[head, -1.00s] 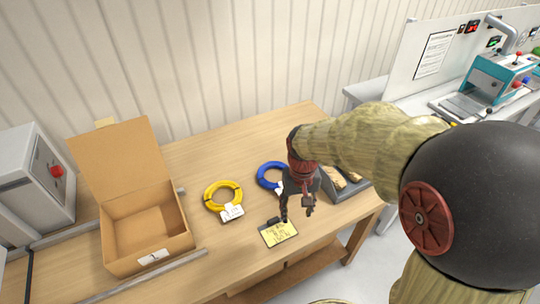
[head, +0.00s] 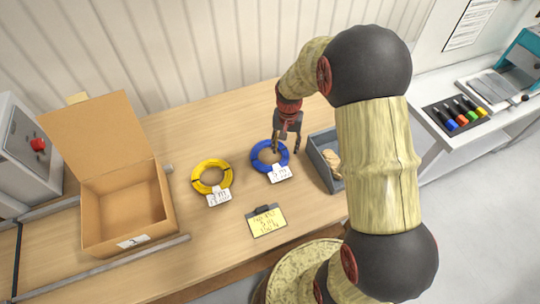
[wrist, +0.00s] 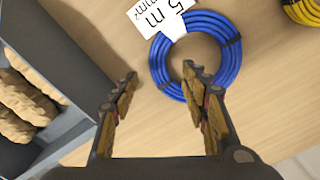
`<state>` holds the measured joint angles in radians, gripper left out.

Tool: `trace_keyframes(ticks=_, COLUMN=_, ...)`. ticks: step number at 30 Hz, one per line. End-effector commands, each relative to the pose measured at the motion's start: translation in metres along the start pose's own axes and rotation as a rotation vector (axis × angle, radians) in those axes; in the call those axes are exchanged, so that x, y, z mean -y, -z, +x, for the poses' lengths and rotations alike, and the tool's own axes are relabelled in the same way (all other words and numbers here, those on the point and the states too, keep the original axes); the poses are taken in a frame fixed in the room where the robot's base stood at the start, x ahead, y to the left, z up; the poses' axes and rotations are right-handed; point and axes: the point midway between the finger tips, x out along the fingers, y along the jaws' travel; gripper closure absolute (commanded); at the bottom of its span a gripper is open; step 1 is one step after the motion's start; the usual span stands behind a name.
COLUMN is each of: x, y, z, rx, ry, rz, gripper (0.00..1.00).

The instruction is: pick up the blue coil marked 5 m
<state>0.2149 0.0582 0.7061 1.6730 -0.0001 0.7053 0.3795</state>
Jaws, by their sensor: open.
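The blue coil (head: 257,160) lies flat on the wooden table, right of the yellow coil in the head view. Its white tag (head: 279,174) shows in the wrist view (wrist: 158,14), where "5 m" is readable upside down. My gripper (head: 287,150) is open and empty, above the right side of the blue coil. In the wrist view the blue coil (wrist: 229,62) lies beyond my fingertips (wrist: 160,77), mostly right of centre. The right fingertip overlaps the coil's near edge and centre hole in the picture; the left fingertip is over bare table. I cannot tell the height between fingers and coil.
The yellow coil (head: 198,182) with a tag lies left. A grey bin (head: 322,170) with tan lumps stands close on the right. A yellow note on a clipboard (head: 265,222) lies in front. An open cardboard box (head: 92,225) stands at the far left.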

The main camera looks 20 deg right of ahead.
Motion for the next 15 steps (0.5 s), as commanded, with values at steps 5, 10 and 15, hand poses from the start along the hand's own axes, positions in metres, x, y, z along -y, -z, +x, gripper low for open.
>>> trace_keyframes(ticks=5, x=0.0, y=-0.002, z=0.016, rx=0.001, ry=0.0, rz=-0.001, gripper=0.55)
trace_keyframes(ticks=10, x=-0.001, y=-0.003, z=0.042, rx=0.001, ry=0.0, rz=-0.001, gripper=0.55)
trace_keyframes(ticks=15, x=-0.001, y=-0.003, z=0.052, rx=-0.001, ry=0.0, rz=-0.001, gripper=0.55)
